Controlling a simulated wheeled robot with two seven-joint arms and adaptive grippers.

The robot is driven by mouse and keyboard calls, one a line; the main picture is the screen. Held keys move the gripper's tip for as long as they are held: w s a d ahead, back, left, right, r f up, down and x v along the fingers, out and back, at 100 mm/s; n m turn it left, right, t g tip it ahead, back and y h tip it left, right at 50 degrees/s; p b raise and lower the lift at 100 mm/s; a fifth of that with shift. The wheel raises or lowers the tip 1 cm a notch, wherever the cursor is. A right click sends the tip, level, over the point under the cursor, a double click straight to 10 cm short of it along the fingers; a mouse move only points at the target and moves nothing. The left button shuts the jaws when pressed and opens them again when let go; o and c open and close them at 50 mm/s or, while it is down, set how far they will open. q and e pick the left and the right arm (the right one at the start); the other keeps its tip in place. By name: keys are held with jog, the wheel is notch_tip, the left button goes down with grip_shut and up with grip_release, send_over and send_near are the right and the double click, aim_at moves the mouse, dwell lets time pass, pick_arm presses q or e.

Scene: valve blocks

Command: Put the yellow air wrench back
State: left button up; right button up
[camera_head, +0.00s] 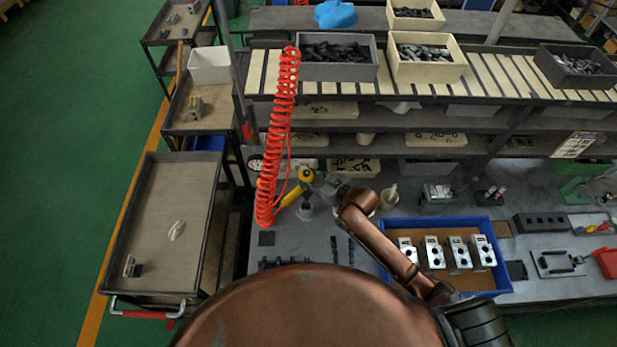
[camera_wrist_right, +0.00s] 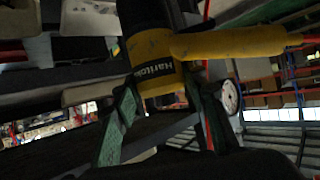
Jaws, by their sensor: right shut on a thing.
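The yellow air wrench (camera_head: 306,175) is at the back left of the workbench, by the foot of the red coiled hose (camera_head: 279,130). My right gripper (camera_head: 319,183) reaches it from the right and is shut on it. A holder for the wrench cannot be made out clearly. My left gripper is not in view.
A blue tray (camera_head: 392,222) with several metal valve blocks sits right of my right forearm. Shelves with parts bins (camera_head: 340,70) rise behind the bench. A cart (camera_head: 165,235) stands left. A round gauge (camera_wrist_right: 230,97) shows beside the right finger in the wrist view.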

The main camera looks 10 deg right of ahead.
aim_at(309, 193)
jog(key=shift+r, duration=0.45)
jog(key=shift+f+b, duration=0.4)
jog(key=shift+f, duration=0.45)
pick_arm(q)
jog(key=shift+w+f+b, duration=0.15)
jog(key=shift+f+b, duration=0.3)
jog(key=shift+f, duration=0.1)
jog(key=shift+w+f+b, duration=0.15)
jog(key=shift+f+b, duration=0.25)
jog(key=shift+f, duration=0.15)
pick_arm(e)
jog(key=shift+f, duration=1.7)
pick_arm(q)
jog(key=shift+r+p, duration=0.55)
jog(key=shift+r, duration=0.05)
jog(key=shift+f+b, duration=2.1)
pick_arm(e)
jog(key=shift+f, duration=3.45)
